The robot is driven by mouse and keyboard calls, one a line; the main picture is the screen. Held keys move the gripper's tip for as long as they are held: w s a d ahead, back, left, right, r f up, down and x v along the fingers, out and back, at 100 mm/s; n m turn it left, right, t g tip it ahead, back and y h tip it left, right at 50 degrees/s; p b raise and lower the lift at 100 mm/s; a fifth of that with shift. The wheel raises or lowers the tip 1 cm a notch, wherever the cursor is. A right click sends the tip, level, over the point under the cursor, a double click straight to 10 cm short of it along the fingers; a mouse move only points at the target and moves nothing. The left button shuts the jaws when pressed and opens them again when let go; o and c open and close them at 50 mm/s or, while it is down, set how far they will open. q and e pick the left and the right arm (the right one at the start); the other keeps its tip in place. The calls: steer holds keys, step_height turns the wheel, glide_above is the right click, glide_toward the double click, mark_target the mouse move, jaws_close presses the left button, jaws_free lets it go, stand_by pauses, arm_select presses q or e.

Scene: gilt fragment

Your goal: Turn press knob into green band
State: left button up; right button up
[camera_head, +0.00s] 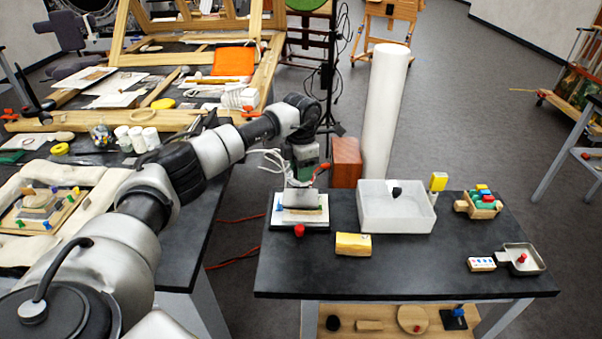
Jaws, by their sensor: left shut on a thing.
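The small press (316,222) stands at the left end of the dark table, with a pale base and a grey block over it. A red round piece (299,231) shows at its front edge. My left gripper (303,184) points down right over the press and is shut on its knob. The knob itself is hidden by the gripper, and the fingertips are too small to make out well. I cannot make out a green band or a pointer on the press. My right gripper is not in view.
A white open tray (397,222) stands right of the press, with a brown block (346,162) behind. A yellow block (353,244) lies in front. A wooden crate (478,206) and a metal pan (522,258) are farther right. The table's front middle is clear.

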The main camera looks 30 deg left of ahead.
arm_select(q)
steer(key=m+b, duration=0.2)
steer(key=m, duration=0.4)
steer(key=shift+m, duration=0.3)
steer(key=m, duration=0.3)
steer(key=shift+m+b, duration=0.3)
steer(key=shift+b, duration=0.05)
steer(key=m, duration=0.3)
steer(key=shift+r+m+b, duration=0.1)
steer(key=shift+m+b, duration=0.2)
steer(key=m, duration=0.3)
steer(key=shift+m, duration=0.3)
steer(key=m, duration=0.3)
steer(key=shift+m+b, duration=0.3)
steer(key=shift+b, duration=0.1)
steer(key=m, duration=0.6)
steer(key=shift+m, duration=0.3)
steer(key=o, duration=0.9)
